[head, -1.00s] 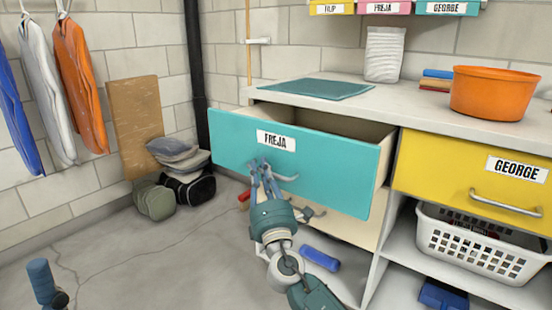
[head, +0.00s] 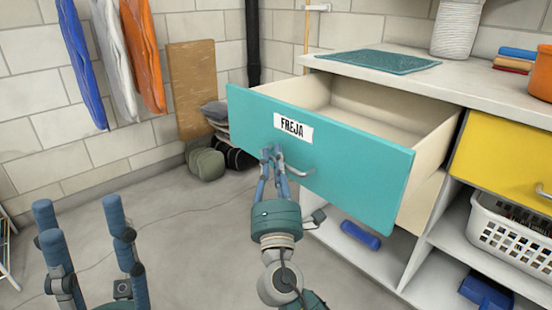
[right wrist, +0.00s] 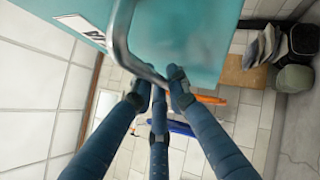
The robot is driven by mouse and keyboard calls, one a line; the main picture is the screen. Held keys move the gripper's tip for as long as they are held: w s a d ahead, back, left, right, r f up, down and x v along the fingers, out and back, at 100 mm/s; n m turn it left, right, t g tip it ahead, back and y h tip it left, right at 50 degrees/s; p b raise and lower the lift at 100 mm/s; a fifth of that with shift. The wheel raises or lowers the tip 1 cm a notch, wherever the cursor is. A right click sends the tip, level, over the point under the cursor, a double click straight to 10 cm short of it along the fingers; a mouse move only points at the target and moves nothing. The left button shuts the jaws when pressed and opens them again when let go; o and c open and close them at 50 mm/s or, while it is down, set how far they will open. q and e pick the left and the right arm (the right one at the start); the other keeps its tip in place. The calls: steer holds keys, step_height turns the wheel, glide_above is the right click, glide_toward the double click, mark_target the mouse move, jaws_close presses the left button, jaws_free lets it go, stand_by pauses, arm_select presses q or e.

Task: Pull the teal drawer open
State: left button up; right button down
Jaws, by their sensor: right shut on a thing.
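The teal drawer (head: 345,165) with the FREJA label stands well open, its pale interior showing from above in the head view. Its curved metal handle (head: 300,172) is on the front face, and it also crosses the right wrist view (right wrist: 122,38). My right gripper (head: 272,154) is shut on the handle, with its blue fingers around the bar's near end in the right wrist view (right wrist: 158,82); the exact contact is partly hidden. My left gripper (head: 82,225) is at the lower left of the head view, fingers spread and empty, away from the drawer.
A yellow drawer (head: 508,160) is shut at the right, above a white basket (head: 510,235). A teal mat (head: 378,61) lies on the countertop. Bags (head: 205,160) and a brown board (head: 192,90) stand by the wall. The floor left of the drawer is mostly clear.

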steer(key=shift+d+f, duration=0.1)
steer(key=shift+d, duration=0.05)
steer(key=c, duration=1.9)
jaws_free()
steer(key=shift+c, duration=0.2)
steer(key=v, duration=1.2)
